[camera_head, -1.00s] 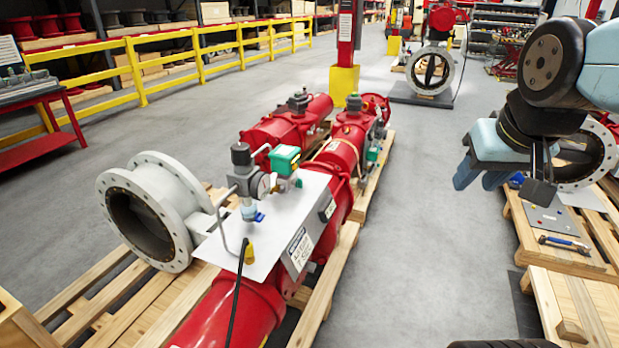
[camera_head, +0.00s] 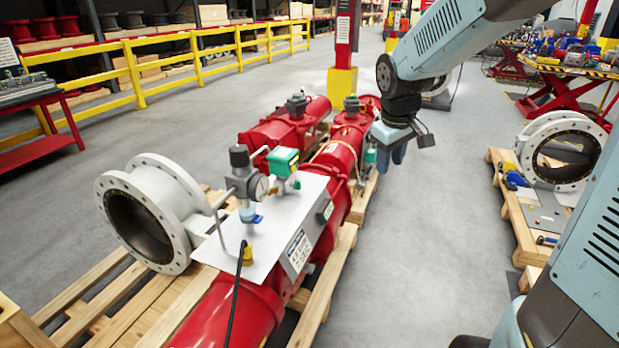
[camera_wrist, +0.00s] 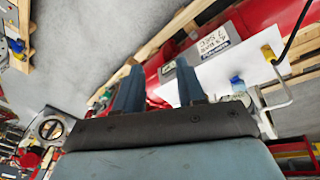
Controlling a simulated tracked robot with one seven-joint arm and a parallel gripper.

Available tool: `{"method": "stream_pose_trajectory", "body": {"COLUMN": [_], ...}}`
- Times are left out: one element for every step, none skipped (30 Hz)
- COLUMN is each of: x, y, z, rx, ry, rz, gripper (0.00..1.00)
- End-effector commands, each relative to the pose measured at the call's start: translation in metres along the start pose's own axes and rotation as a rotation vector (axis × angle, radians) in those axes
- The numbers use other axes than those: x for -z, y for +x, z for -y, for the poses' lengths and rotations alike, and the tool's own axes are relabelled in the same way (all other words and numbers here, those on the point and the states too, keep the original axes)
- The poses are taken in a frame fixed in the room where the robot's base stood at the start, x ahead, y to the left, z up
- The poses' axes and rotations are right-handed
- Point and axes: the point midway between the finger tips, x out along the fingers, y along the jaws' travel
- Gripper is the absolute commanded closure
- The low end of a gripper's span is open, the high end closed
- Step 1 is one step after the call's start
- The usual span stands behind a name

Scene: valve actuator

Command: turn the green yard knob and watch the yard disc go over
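A green box-shaped fitting (camera_head: 284,161) sits above the white plate (camera_head: 225,255) on the red valve actuator (camera_head: 345,150). A small green part (camera_head: 371,155) shows farther along the actuator, close to my gripper in the picture. I cannot tell which of these, if either, is the yard knob, and I cannot pick out the yard disc. My gripper (camera_head: 392,153) hangs to the right of the actuator, pointing down. In the wrist view its two blue fingers (camera_wrist: 160,85) are apart with nothing between them. The white plate and its lettered box (camera_wrist: 208,42) lie beyond the fingers.
A grey flanged valve body (camera_head: 150,215) sits at the actuator's left on a wooden pallet (camera_head: 325,285). A second pallet (camera_head: 505,200) with a flanged ring (camera_head: 565,150) stands at right. Grey floor between them is clear. A yellow-based red post (camera_head: 342,85) stands behind.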

Motion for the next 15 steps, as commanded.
{"method": "stream_pose_trajectory", "body": {"x": [0.010,0.016,0.024,0.029,0.035,0.043,0.048,0.054,0.060,0.066,0.071,0.078,0.083,0.088,0.094], "y": [0.014,0.021,0.031,0.038,0.045,0.055,0.062,0.070,0.080,0.086,0.094,0.103,0.111,0.118,0.127], "z": [-0.001,-0.002,-0.002,-0.001,-0.002,-0.001,-0.001,0.000,0.001,0.002,0.002,0.004,0.005,0.006,0.008], "rx": [0.020,0.030,0.045,0.056,0.068,0.083,0.096,0.109,0.127,0.140,0.153,0.172,0.186,0.200,0.220], "ry": [-0.031,-0.053,-0.080,-0.102,-0.121,-0.149,-0.168,-0.188,-0.212,-0.231,-0.249,-0.273,-0.291,-0.307,-0.329], "rz": [0.008,0.010,0.012,0.012,0.012,0.010,0.009,0.006,0.003,-0.002,-0.007,-0.014,-0.020,-0.027,-0.036], "gripper": [0.61,0.61,0.61,0.61,0.61,0.61,0.61,0.61,0.61,0.61,0.61,0.61,0.61,0.61,0.61]}}
